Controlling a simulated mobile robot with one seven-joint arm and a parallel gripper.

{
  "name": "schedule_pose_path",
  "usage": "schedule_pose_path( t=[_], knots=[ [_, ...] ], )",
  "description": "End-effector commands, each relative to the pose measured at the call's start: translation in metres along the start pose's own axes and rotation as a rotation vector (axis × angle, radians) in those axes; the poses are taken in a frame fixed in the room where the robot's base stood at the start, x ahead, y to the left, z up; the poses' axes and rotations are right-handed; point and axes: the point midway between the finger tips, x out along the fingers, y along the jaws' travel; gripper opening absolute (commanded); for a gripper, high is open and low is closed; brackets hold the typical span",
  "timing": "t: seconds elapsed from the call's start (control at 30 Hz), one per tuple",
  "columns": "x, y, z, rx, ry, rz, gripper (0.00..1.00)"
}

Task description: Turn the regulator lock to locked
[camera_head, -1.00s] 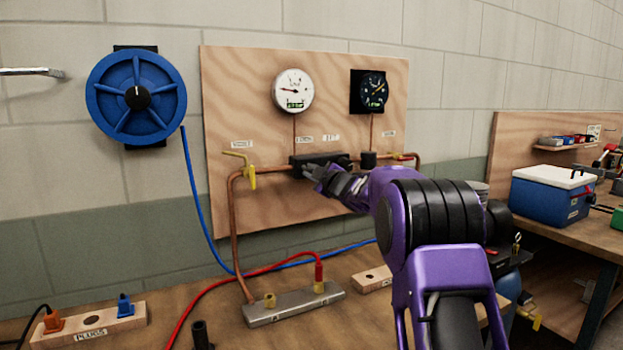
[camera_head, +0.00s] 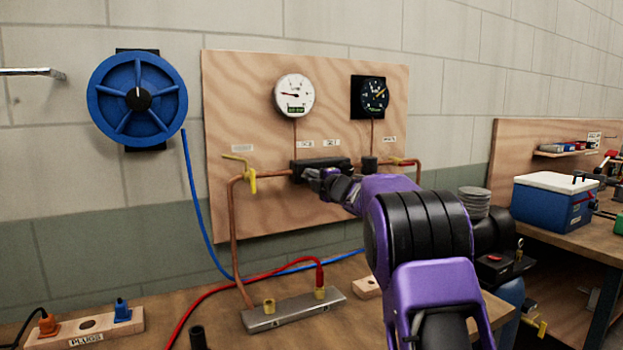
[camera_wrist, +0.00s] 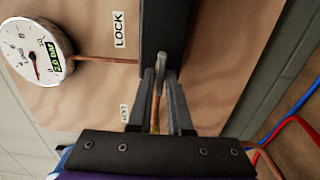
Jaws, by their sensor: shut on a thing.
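The regulator's long black block (camera_head: 322,163) is mounted on the copper pipe of the wooden board. In the wrist view the black block (camera_wrist: 163,30) fills the top centre, and a small grey metal lever (camera_wrist: 159,62) stands out from it. My gripper (camera_wrist: 160,82) is shut on this lever, with one dark finger on each side of it. A LOCK label (camera_wrist: 119,29) is beside the block. In the head view my gripper (camera_head: 316,180) is at the block's lower front edge, and my wrist hides the lever there.
A white gauge (camera_head: 294,95) and a black gauge (camera_head: 370,94) sit above on the board. A yellow valve handle (camera_head: 249,176) is left of the block. A metal manifold (camera_head: 293,311) with a red hose lies on the bench below. A blue reel (camera_head: 137,98) hangs at left.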

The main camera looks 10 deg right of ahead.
Motion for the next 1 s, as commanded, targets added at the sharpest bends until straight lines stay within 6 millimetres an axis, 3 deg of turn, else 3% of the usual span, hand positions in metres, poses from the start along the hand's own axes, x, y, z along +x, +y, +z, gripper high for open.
schedule_pose_path(
  t=[0.43,0.47,0.6,1.0],
  knots=[
    [0.0001,-0.0007,-0.0003,-0.009,0.001,-0.001,0.0],
    [0.0001,-0.0007,-0.0003,-0.009,0.001,-0.001,0.21],
    [0.0001,-0.0006,-0.0002,-0.008,0.0,-0.001,0.42],
    [-0.0055,0.0002,0.0005,-0.008,-0.001,-0.001,0.42]
  ],
)
